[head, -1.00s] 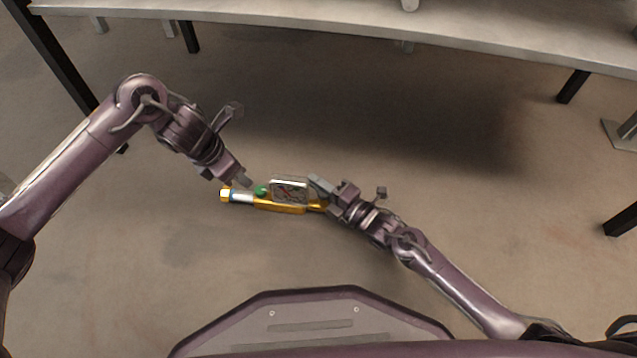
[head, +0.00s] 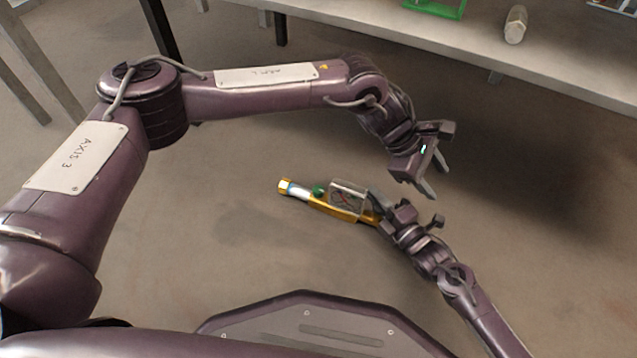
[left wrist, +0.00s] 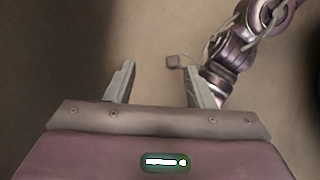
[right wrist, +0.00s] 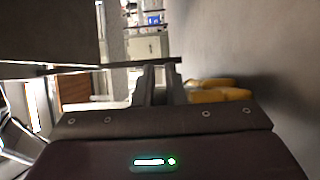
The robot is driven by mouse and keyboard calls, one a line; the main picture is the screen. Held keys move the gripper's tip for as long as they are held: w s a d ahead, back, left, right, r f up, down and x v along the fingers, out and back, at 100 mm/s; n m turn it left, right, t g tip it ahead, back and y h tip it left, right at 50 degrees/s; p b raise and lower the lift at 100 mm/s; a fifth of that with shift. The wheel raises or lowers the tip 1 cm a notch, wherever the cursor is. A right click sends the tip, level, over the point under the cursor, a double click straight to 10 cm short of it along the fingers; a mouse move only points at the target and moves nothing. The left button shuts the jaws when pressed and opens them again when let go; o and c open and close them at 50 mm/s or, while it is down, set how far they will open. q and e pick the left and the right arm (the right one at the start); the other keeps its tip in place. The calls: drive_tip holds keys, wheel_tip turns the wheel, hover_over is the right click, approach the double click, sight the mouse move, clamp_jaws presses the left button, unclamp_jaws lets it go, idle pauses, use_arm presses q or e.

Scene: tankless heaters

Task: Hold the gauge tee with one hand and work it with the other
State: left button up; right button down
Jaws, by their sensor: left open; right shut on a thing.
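The gauge tee (head: 327,208) is a yellow-orange bar with a clear-cased square gauge (head: 348,198), a green knob (head: 318,191), and a white and blue section by its yellow left end. My right gripper (head: 377,205) is shut on the tee's right end and holds it tilted in front of me. The tee's yellow body also shows at the right of the fingers in the right wrist view (right wrist: 218,92). My left gripper (head: 430,182) is open and empty, apart from the tee, above and right of it in the head view. The left wrist view shows nothing between its fingers (left wrist: 160,88).
A long grey bench (head: 540,70) runs across the top right, with a green frame (head: 436,8) and a pale hex-ended fitting (head: 515,25) on it. My right arm is close to the left gripper. The floor around the tee is clear.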

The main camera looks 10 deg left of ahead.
use_arm(q)
drive_tip(key=w+a+f+m+g+y, duration=0.1)
drive_tip(key=a+f+m, duration=0.2)
drive_tip(key=a, duration=0.1)
drive_tip(key=m+g+y, duration=0.1)
drive_tip(key=g+y, duration=0.1)
drive_tip(key=y, duration=0.2)
approach(318, 189)
drive_tip(key=x, duration=0.8)
drive_tip(key=shift+s+f, duration=0.1)
drive_tip(key=shift+f, duration=0.15)
drive_tip(key=shift+c, duration=0.3)
drive_tip(key=c, duration=0.9)
drive_tip(key=shift+c, duration=0.2)
